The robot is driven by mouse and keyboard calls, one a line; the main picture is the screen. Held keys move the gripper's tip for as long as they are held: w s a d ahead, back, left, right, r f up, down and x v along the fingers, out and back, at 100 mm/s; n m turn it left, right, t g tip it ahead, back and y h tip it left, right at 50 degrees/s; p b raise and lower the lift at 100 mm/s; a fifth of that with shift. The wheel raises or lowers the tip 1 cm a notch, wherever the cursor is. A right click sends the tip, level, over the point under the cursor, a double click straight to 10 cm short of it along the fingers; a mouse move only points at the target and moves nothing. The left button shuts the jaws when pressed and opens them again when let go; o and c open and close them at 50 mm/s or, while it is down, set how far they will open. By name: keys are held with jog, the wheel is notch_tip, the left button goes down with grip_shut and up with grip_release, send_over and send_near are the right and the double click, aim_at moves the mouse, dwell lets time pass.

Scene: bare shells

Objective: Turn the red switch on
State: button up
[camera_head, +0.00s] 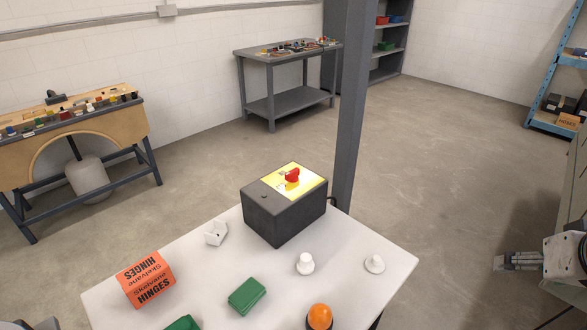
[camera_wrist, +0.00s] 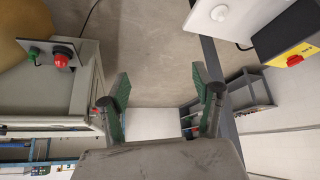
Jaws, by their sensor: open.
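The red switch (camera_head: 292,175) is a rotary knob on a yellow plate (camera_head: 308,180), on top of a dark grey box (camera_head: 284,220) that stands on a white table. The red switch also shows at the right edge of the wrist view (camera_wrist: 294,60). My gripper (camera_head: 503,262) is at the right of the head view, beyond the table's right edge and well apart from the box. In the wrist view its two green-padded fingers (camera_wrist: 160,72) are spread, with nothing between them.
The white table (camera_head: 200,275) also bears an orange hinge box (camera_head: 146,279), green blocks (camera_head: 247,295), white knobs (camera_head: 305,264) and an orange dome (camera_head: 319,317). A grey post (camera_head: 352,110) rises behind the box. A red mushroom button (camera_wrist: 60,60) shows elsewhere. Floor between gripper and table is clear.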

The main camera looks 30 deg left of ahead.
jog(key=w+a+r+n+g+y+p, duration=0.1)
jog(key=w+a+r+n+p, duration=0.3)
jog(key=w+a, duration=0.65)
jog(key=n+g+y+p, duration=0.2)
jog(key=n+g+p, duration=0.25)
jog(key=n, duration=0.45)
send_over(293, 171)
jog(key=s+d, duration=0.2)
jog(key=d, duration=0.3)
notch_tip(293, 171, down, 8)
jog(key=x, duration=0.4)
jog(key=p+x, duration=0.1)
jog(key=x, duration=0.4)
jog(key=p+x, duration=0.1)
jog(key=x, duration=0.3)
jog(key=shift+w+a+f, duration=0.1)
jog(key=shift+w+f, duration=0.1)
jog(key=shift+w, duration=0.2)
jog(key=shift+c, duration=0.5)
jog(key=c, duration=1)
